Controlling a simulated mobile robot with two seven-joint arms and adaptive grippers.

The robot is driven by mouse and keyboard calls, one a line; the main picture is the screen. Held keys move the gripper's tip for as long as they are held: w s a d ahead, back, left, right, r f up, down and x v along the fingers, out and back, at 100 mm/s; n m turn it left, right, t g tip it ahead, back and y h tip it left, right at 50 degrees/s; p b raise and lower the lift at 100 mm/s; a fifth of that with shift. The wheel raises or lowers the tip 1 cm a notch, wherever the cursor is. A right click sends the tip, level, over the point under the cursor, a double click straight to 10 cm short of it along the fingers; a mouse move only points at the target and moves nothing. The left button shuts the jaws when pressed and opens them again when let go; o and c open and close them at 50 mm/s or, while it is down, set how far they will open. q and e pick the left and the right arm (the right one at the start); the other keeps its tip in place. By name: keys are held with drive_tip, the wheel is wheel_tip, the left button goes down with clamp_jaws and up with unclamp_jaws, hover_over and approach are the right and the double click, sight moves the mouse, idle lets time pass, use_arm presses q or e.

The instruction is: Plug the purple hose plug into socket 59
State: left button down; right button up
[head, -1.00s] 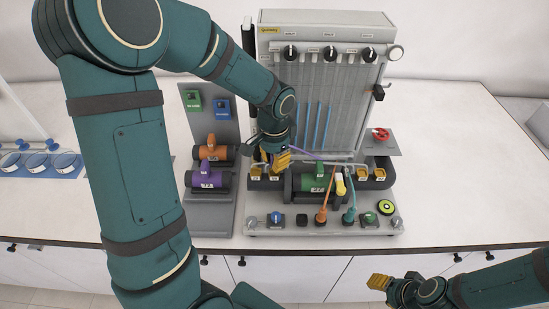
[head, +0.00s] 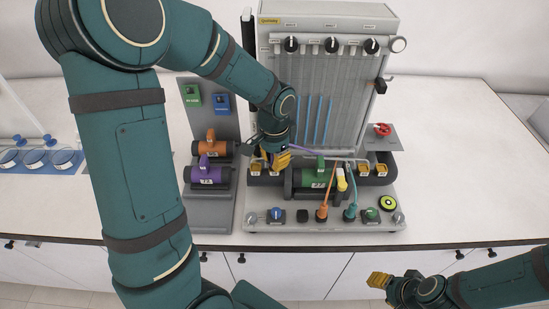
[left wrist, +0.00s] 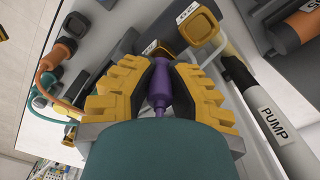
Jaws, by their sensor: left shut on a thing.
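My left gripper (head: 276,160) is at the left part of the board, just above the left pair of yellow sockets (head: 256,169). In the left wrist view its yellow fingers (left wrist: 160,72) are shut on the purple hose plug (left wrist: 159,88). The purple hose (head: 302,150) runs right from the gripper in the head view. Yellow-framed sockets (left wrist: 201,26) lie just beyond the plug in the wrist view; I cannot read their numbers surely, nor tell whether the plug touches one. My right gripper (head: 379,281) is low at the right, away from the board; its opening is unclear.
Orange (head: 322,212) and teal (head: 350,213) plugs stand at the board's front. Purple (head: 206,175) and orange cylinders are on the left panel. The white table is free on the right.

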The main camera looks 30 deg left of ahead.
use_arm(q)
drive_tip(key=shift+f, duration=0.35)
drive_tip(key=c, duration=1)
unclamp_jaws()
drive_tip(key=shift+o, duration=0.2)
wheel_tip(320, 180, up, 8)
drive_tip(key=shift+f, duration=0.2)
